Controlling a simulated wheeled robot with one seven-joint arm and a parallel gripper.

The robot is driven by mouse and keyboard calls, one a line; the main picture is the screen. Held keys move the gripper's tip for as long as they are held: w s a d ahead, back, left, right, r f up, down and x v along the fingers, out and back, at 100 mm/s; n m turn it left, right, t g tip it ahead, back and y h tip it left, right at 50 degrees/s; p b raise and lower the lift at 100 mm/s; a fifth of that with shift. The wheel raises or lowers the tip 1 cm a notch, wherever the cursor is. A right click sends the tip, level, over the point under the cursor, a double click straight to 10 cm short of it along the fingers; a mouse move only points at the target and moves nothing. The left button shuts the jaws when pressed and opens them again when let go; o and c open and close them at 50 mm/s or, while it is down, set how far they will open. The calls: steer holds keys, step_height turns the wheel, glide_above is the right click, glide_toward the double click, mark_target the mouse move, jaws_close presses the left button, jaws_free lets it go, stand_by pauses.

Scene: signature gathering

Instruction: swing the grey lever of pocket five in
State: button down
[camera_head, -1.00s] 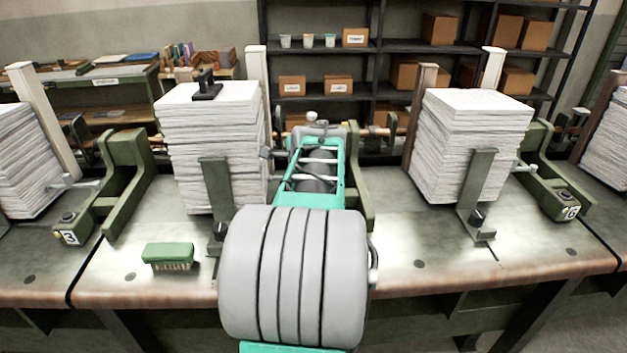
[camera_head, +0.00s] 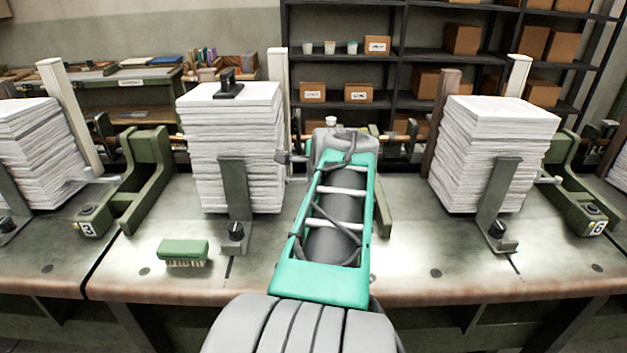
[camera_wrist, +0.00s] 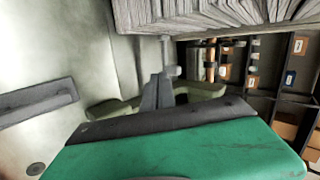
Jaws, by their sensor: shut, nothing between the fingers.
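My teal forearm reaches over the bench to the right of a tall white paper stack (camera_head: 232,150) with a black weight (camera_head: 229,84) on top. My gripper (camera_wrist: 160,82) is shut and empty in the wrist view, its fingers pointing at a short grey rod lever (camera_wrist: 171,71) below the stack's edge. The fingertips are beside the lever's end; I cannot tell if they touch. The green bracket (camera_wrist: 112,108) lies behind the fingers. In the head view my arm hides most of this bracket and any number on it, so I cannot read five.
Brackets marked 3 (camera_head: 90,222) and 6 (camera_head: 593,220) stand either side. Another paper stack (camera_head: 490,150) is to the right. A green brush (camera_head: 183,250) lies on the bench (camera_head: 140,284). A grey upright plate (camera_head: 235,200) stands before the near stack.

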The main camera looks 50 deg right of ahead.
steer(key=s+a+r, duration=0.1)
steer(key=r, duration=0.1)
steer(key=s+a+r, duration=0.1)
steer(key=a, duration=0.1)
steer(key=shift+a+r, duration=0.3)
steer(key=shift+r, duration=0.05)
steer(key=w+a+f+n+y, duration=0.25)
steer(key=a+f+n, duration=0.2)
steer(key=a, duration=0.35)
steer(key=w+a+f+n+y, duration=0.1)
steer(key=w+a+f+n, duration=0.25)
steer(key=a+n, duration=0.4)
steer(key=s+a+f+n+g+y, duration=0.1)
steer(key=s+a+f+n+g, duration=0.1)
steer(key=a+n, duration=0.5)
steer(key=s+a+f+n+g+y, duration=0.1)
steer(key=s+a+f+n, duration=0.3)
steer(key=a, duration=0.9)
step_height(320, 180, down, 3)
steer(key=n+g, duration=0.1)
steer(key=n, duration=0.2)
steer(key=shift+s+a+p, duration=0.15)
steer(key=shift+a+p, duration=0.15)
steer(key=shift+p, duration=0.05)
steer(key=shift+f+y, duration=0.1)
steer(key=shift+y, duration=0.15)
